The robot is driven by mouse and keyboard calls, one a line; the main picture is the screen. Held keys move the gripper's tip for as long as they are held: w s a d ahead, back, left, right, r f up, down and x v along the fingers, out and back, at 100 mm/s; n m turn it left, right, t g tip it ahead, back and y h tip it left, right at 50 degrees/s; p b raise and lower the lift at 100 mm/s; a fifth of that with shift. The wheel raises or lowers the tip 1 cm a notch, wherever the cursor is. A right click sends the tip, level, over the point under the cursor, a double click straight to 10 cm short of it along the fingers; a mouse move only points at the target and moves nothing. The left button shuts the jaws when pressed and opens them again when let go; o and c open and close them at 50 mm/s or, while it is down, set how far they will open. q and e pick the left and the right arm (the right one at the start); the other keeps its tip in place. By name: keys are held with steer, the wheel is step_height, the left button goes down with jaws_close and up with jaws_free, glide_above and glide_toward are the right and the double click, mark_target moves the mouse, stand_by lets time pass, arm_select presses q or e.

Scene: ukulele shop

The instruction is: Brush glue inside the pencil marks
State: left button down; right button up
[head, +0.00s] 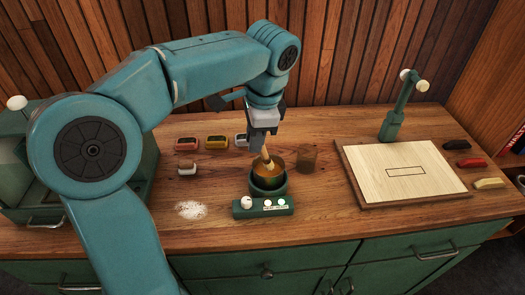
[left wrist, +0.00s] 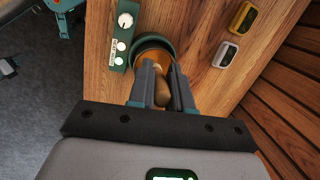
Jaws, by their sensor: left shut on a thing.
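My left gripper (head: 262,140) is above the glue pot (head: 268,186), a dark green heated pot with an amber inside. It is shut on a brush (head: 267,160), whose light handle slants down into the pot. In the left wrist view the brush (left wrist: 165,92) sits between the two fingers (left wrist: 164,85), over the pot (left wrist: 153,43); its bristle end is hidden. The pale wooden panel (head: 380,158) lies on a brown board at the right, with a thin pencil-marked rectangle (head: 405,172) on it. My right gripper is not in view.
A control box (head: 278,208) with a knob and lights fronts the pot. Clamps and small coloured blocks (head: 470,162) lie around. A green lamp-like stand (head: 391,122) rises behind the panel. White powder (head: 190,210) lies front left.

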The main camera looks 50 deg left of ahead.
arm_select(q)
steer(key=shift+r+p, duration=2.55)
steer(key=shift+r, duration=0.45)
step_height(320, 180, up, 4)
steer(key=p, duration=0.4)
steer(key=shift+r, duration=0.1)
steer(key=shift+s, duration=0.1)
stand_by(0.4)
